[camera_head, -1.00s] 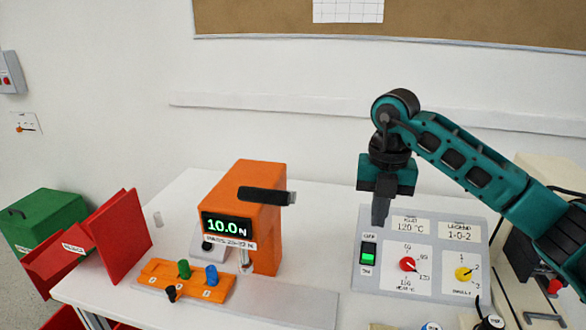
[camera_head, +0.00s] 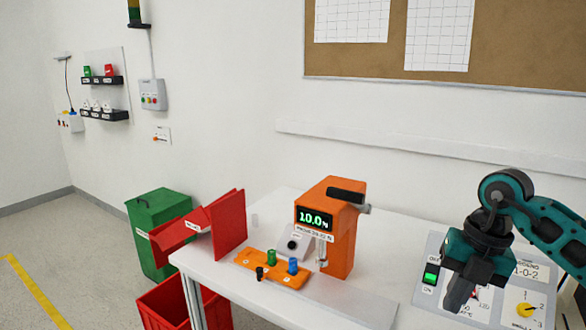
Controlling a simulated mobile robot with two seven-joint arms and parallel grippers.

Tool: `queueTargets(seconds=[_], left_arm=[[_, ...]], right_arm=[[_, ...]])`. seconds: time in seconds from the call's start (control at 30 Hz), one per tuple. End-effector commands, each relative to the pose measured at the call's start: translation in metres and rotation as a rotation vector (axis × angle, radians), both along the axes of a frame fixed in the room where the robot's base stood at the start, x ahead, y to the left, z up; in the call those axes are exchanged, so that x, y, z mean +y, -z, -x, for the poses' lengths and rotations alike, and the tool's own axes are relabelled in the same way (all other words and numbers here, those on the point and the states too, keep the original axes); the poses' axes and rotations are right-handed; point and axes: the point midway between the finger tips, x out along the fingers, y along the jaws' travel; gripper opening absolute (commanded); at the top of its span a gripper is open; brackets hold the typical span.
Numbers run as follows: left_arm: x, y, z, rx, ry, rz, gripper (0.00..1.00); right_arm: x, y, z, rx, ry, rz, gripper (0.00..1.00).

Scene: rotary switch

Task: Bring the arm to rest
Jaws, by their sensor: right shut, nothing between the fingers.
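My right gripper (camera_head: 458,297) is at the right of the head view, shut and empty, with its fingers pointing down. I cannot tell whether the fingers touch the panel. The green-lit rocker switch (camera_head: 431,274) shows to the left of the gripper. The yellow knob (camera_head: 525,310) shows to its right, under a label ending in 1-0-2. My left gripper is not in view.
An orange tester (camera_head: 341,246) reading 10.0 N stands on the white table (camera_head: 205,263). In front of it lies an orange board (camera_head: 250,265) with coloured pegs. A red chute (camera_head: 228,222), green bin (camera_head: 160,250) and red bin (camera_head: 165,305) are at the left.

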Motion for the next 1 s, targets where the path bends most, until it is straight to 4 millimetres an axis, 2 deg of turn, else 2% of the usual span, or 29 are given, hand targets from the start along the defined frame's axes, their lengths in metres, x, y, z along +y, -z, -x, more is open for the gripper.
queueTargets(seconds=[0.03,0.1,0.2,0.33,0.4,0.47,0.53,0.6,0.67,0.73,0.77,0.87,0.9,1.0], left_arm=[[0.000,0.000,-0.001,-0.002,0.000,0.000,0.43],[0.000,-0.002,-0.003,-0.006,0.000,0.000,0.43],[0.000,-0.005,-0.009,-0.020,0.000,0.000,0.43],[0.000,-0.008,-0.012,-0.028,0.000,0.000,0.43],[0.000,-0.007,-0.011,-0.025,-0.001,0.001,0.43],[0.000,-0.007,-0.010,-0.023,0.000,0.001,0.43],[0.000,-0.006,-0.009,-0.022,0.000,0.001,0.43],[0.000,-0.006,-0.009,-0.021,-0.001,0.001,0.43],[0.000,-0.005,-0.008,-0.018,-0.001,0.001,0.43],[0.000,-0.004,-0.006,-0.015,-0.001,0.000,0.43],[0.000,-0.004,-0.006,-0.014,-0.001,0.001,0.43],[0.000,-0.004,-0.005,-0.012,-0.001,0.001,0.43],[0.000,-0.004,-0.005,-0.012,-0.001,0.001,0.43],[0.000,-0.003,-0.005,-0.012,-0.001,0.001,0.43]], right_arm=[[0.025,0.014,0.005,0.009,-0.052,-0.096,0.00],[0.061,0.026,0.013,0.009,-0.119,-0.250,0.00],[0.118,0.037,0.031,0.007,-0.190,-0.525,0.00],[0.185,0.030,0.053,-0.021,-0.180,-0.943,0.00],[0.209,0.019,0.060,-0.047,-0.107,-1.167,0.00],[0.220,0.009,0.060,-0.075,-0.006,-1.340,0.00],[0.223,0.001,0.056,-0.111,0.155,-1.517,0.00],[0.216,0.002,0.048,-0.146,0.357,-1.653,0.00],[0.204,0.010,0.040,-0.173,0.559,-1.734,0.00],[0.184,0.031,0.034,-0.195,0.818,-1.781,0.00],[0.174,0.043,0.033,-0.200,0.936,-1.785,0.00],[0.141,0.097,0.041,-0.195,1.337,-1.723,0.00],[0.129,0.122,0.050,-0.181,1.492,-1.671,0.00],[0.107,0.179,0.082,-0.124,1.806,-1.506,0.00]])
